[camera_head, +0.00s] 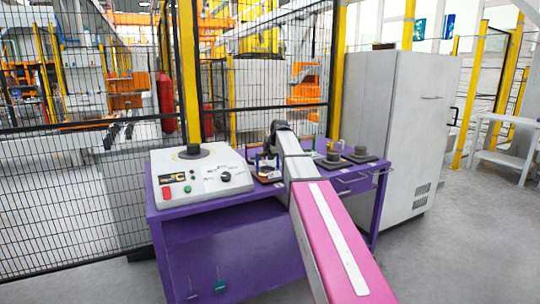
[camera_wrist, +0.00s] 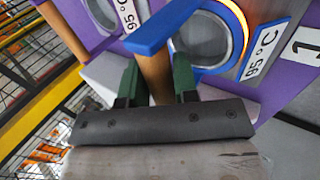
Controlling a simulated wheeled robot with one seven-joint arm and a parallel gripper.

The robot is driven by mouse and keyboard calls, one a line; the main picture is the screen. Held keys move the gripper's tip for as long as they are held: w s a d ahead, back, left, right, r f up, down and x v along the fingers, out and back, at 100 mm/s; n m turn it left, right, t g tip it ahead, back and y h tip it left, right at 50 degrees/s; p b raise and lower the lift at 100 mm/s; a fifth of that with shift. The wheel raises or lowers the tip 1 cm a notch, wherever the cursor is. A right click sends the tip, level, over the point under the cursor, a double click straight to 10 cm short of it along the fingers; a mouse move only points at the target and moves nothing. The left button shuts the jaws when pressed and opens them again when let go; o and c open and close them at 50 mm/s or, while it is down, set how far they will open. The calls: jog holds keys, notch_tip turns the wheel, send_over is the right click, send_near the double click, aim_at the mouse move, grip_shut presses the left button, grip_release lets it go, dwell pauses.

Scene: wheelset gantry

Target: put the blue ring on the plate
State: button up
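In the wrist view my gripper (camera_wrist: 156,70) points away from the camera, with two green fingers. A brown post-like piece (camera_wrist: 153,76) fills the space between them; I cannot tell whether they press on it. A flat blue bar (camera_wrist: 165,27) crosses just beyond the fingers. A blue ring-shaped rim (camera_wrist: 243,56) shows around a grey round face, with orange outside it; I cannot tell whether this rim joins the bar. In the head view my arm reaches over the purple table (camera_head: 230,250), and my gripper is hidden. I cannot pick out the plate for certain.
A white control box (camera_head: 200,178) with buttons and a dark disc on top stands on the table's left. Several dark round-topped pieces (camera_head: 360,153) stand right of my arm. A grey cabinet (camera_head: 400,110) and a mesh fence (camera_head: 80,190) stand behind. White "95 °C" labels (camera_wrist: 265,50) show beside the round faces.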

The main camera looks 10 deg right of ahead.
jog(key=o, duration=0.3)
jog(key=v, duration=1.2)
jog(key=shift+r, duration=0.1)
jog(key=shift+s, duration=0.1)
